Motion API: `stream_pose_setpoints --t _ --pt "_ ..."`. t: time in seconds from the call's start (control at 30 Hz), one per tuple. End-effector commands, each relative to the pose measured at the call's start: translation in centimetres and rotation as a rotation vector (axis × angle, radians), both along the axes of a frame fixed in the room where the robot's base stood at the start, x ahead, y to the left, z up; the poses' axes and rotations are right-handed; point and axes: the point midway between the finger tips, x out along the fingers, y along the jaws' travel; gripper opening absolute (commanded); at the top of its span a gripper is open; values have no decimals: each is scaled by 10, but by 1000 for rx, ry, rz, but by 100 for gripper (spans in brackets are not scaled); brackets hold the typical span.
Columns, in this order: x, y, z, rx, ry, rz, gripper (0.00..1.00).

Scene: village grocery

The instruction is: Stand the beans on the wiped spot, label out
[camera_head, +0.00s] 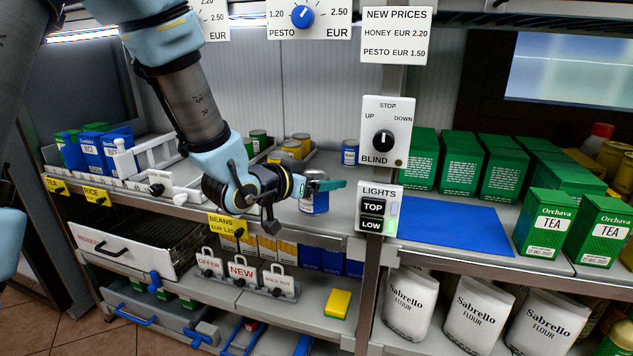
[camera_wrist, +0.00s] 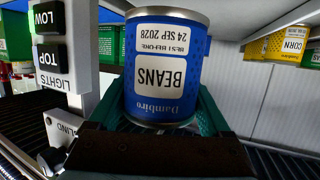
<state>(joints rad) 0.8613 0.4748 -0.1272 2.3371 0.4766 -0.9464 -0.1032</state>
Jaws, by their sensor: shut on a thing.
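No wiped spot can be made out for certain.
The lights and blind switch post (camera_head: 380,170) rises just right of my gripper. A blue mat (camera_head: 455,228) and green tea boxes (camera_head: 545,222) lie beyond it. A yellow sponge (camera_head: 338,302) is on the shelf below.

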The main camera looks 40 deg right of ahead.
Motion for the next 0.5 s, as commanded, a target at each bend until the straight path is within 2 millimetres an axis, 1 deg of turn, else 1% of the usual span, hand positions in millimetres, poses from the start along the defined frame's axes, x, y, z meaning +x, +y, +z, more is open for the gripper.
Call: stream_pose_setpoints --t 0.03,0.5 --pt "4 -7 2 -2 -1 0 10" --pt "38 -59 2 0 -1 0 10"
